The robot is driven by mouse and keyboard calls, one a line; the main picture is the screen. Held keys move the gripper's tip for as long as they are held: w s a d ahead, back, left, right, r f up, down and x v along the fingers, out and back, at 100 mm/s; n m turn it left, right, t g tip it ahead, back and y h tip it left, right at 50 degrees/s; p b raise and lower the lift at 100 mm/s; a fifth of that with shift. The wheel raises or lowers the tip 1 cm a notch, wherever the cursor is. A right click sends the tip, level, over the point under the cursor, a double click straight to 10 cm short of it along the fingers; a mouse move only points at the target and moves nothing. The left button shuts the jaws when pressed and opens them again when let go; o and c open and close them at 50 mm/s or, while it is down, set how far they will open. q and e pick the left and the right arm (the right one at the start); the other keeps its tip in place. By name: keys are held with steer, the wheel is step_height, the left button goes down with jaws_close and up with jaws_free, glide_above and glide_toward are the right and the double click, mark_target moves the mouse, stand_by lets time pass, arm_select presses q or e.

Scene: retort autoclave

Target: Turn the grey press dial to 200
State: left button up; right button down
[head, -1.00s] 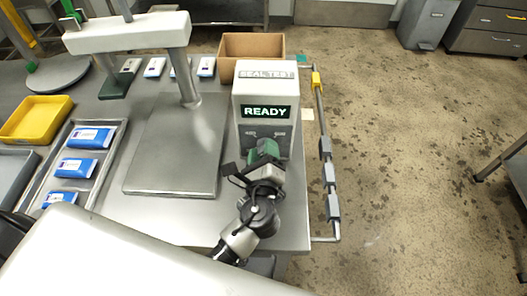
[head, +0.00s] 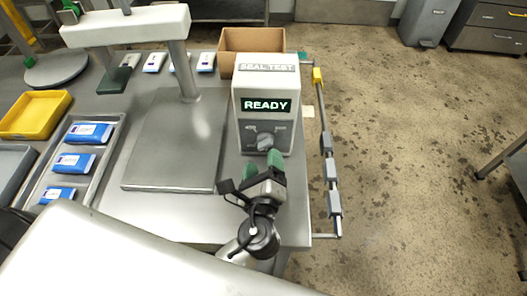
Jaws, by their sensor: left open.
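The grey press dial (head: 265,142) is on the front of the SEAL TEST box (head: 283,80), below a lit display (head: 266,106) that reads READY. Small markings sit to the upper left and upper right of the dial, too small to read surely. The dial's pointer setting is also too small to tell. My left gripper (head: 263,167), with green fingertips, is open and empty. It is just in front of and below the dial, apart from it. My right gripper is not in view.
A press with a flat plate (head: 172,170) and a post (head: 186,80) stands left of the box. A cardboard box (head: 251,45) is behind. A tray (head: 103,150) of blue-and-white packs is at the left. A rail (head: 322,118) runs along the table's right edge.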

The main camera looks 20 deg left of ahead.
arm_select(q)
steer(key=b+v, duration=0.1)
steer(key=v, duration=0.5)
stand_by(0.5)
